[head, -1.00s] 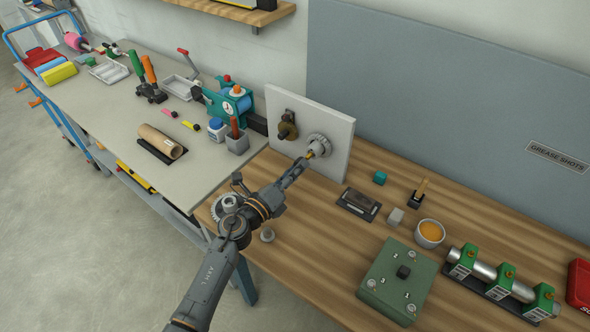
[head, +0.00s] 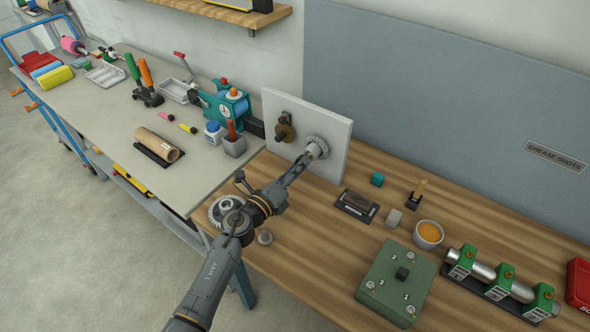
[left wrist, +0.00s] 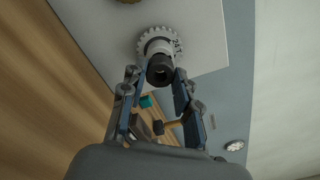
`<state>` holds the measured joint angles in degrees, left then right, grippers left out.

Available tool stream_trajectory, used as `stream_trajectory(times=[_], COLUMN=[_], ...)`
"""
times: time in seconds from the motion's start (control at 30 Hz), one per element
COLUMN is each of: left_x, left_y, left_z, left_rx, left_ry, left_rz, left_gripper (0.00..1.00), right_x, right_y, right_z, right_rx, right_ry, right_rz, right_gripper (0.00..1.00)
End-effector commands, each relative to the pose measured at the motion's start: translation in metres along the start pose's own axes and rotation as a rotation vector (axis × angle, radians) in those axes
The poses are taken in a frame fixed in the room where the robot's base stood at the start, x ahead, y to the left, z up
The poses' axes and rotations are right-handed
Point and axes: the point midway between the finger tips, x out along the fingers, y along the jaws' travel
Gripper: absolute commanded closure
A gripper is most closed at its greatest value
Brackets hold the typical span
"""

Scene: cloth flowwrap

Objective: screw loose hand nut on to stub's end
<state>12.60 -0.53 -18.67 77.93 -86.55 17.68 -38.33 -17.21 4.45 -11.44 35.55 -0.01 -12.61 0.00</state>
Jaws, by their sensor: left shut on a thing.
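A pale upright panel (head: 335,168) stands on the wooden bench. A light grey toothed gear (head: 318,143) sits on a stub on its face; it also shows in the left wrist view (left wrist: 158,36). My left gripper (head: 306,158) reaches up to the front of this gear. In the left wrist view its fingertips (left wrist: 160,74) are shut on a dark round piece with a hole, the hand nut (left wrist: 160,68), in line with the gear's hub. The fingers hide most of the stub's end, so I cannot tell whether the threads engage. My right gripper is not in view.
A brass-coloured wheel (head: 284,132) is on the panel beside the gear. A loose gear (head: 217,209) and a small grey round part (head: 265,237) lie near my left arm. A green box (head: 397,283) and a bowl (head: 428,235) stand to the right.

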Motion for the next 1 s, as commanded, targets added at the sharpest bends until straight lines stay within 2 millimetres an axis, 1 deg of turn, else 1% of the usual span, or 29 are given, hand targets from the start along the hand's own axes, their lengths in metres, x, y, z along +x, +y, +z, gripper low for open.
stream_trajectory(times=[0.53,1.0], left_x=[0.014,0.015], left_y=[0.0,-0.001], left_z=[0.0,0.0], left_rx=[0.0,0.0], left_ry=[-0.001,-0.001], left_rz=[-0.001,-0.001], left_gripper=[0.99,0.99], right_x=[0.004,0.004], right_y=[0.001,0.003], right_z=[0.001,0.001], right_rx=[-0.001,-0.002], right_ry=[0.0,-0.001], right_rz=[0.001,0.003], right_gripper=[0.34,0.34])
